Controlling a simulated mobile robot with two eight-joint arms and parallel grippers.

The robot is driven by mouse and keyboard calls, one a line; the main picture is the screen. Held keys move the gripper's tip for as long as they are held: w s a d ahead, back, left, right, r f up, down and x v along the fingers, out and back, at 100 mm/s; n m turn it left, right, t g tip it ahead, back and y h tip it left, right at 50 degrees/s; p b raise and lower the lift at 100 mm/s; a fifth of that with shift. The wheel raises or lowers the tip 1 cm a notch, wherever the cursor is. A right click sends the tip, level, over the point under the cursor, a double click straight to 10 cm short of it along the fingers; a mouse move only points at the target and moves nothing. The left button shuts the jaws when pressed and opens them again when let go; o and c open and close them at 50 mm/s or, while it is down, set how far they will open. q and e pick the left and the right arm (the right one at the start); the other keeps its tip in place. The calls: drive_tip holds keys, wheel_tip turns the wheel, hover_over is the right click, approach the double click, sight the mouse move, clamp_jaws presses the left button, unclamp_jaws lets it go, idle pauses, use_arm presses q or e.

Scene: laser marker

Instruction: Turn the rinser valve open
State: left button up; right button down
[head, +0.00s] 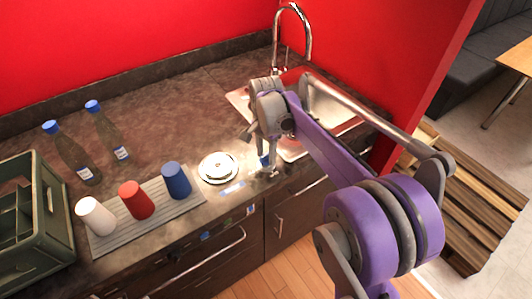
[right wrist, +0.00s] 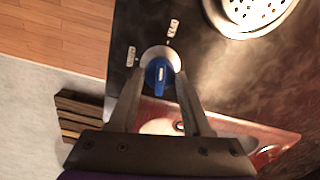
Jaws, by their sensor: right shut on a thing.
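The rinser valve is a blue knob (right wrist: 158,76) on a round pale base, seen in the right wrist view. Its handle with a white mark stands nearly upright in that picture. My right gripper (right wrist: 160,90) is shut on the knob, one finger on each side. In the head view my right gripper (head: 266,150) is at the counter's front edge, right of the rinser, and mostly hides the knob. The rinser (head: 219,167) is a round silver disc in the counter; its perforated plate (right wrist: 252,10) shows in the right wrist view. My left gripper is not in view.
White (head: 95,216), red (head: 137,200) and blue (head: 176,180) cups stand on a grey mat (head: 115,236). Two bottles (head: 108,134) and a green crate (head: 40,225) are at the left. A sink (head: 322,112) with a tall tap (head: 307,35) lies behind my right arm.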

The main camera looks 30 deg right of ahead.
sight(266, 155)
drive_tip(key=shift+m, duration=1.2)
drive_tip(key=shift+c, duration=1.7)
unclamp_jaws()
wheel_tip(266, 155, up, 11)
drive_tip(key=shift+p, duration=0.35)
drive_tip(key=shift+f, duration=0.15)
